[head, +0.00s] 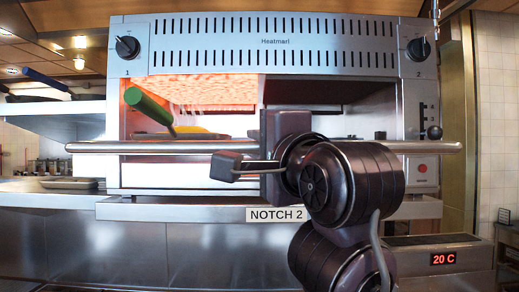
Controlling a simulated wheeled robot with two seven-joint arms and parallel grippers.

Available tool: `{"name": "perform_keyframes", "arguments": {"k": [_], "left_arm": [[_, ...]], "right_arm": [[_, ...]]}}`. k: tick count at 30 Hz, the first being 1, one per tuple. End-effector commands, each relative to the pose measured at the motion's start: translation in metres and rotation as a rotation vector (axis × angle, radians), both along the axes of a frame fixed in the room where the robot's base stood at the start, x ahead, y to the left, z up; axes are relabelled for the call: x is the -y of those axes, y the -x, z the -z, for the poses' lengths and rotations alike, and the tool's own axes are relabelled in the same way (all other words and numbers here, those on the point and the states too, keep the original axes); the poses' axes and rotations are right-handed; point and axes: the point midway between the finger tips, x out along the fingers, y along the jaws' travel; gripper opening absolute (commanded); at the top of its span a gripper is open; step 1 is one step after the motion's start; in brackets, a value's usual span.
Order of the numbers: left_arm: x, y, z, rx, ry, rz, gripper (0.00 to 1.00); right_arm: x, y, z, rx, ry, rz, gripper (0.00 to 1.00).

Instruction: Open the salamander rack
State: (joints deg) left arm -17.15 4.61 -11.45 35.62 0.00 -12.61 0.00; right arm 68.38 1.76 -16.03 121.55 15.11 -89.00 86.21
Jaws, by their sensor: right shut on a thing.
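The salamander (275,43) is a steel grill with a glowing orange element at its upper left inside. Its rack has a long horizontal bar handle (150,147) across the front. My right gripper (272,147) is at the middle of this bar and shut on it; my wrist hides most of the fingers. A "NOTCH 2" label (276,214) shows below the bar. The rack's inner part is mostly hidden behind the bar and my arm. My left gripper is out of view.
A green-handled tool (148,106) leans out of the salamander opening, with something yellow (192,130) behind it. Knobs sit at both upper corners. A lever with a black ball (434,132) is at right. A unit reading "20 C" (444,259) stands lower right. A tray (69,183) lies at left.

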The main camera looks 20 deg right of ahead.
Motion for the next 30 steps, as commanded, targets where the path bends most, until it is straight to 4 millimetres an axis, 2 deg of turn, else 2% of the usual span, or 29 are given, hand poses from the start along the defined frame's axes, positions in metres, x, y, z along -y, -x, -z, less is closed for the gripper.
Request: {"name": "perform_keyframes", "arguments": {"k": [1,8,9,14,23,26,30], "left_arm": [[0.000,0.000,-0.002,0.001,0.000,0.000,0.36],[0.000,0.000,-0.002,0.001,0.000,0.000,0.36],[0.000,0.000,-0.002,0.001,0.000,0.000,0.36],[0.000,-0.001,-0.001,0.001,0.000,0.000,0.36],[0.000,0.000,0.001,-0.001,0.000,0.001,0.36],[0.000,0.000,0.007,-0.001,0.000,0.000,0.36],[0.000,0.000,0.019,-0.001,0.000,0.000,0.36]], "right_arm": [[0.001,0.005,-0.009,0.029,-0.004,-0.001,0.00],[0.001,0.005,-0.010,0.028,-0.004,0.000,0.00],[0.001,0.005,-0.009,0.028,-0.004,0.000,0.19],[0.001,0.004,-0.008,0.024,-0.004,-0.001,0.38],[0.001,0.004,-0.004,0.016,-0.003,0.000,0.38],[0.002,0.013,-0.002,0.018,-0.002,0.001,0.38],[0.004,0.036,0.003,0.022,-0.002,0.001,0.38]]}}
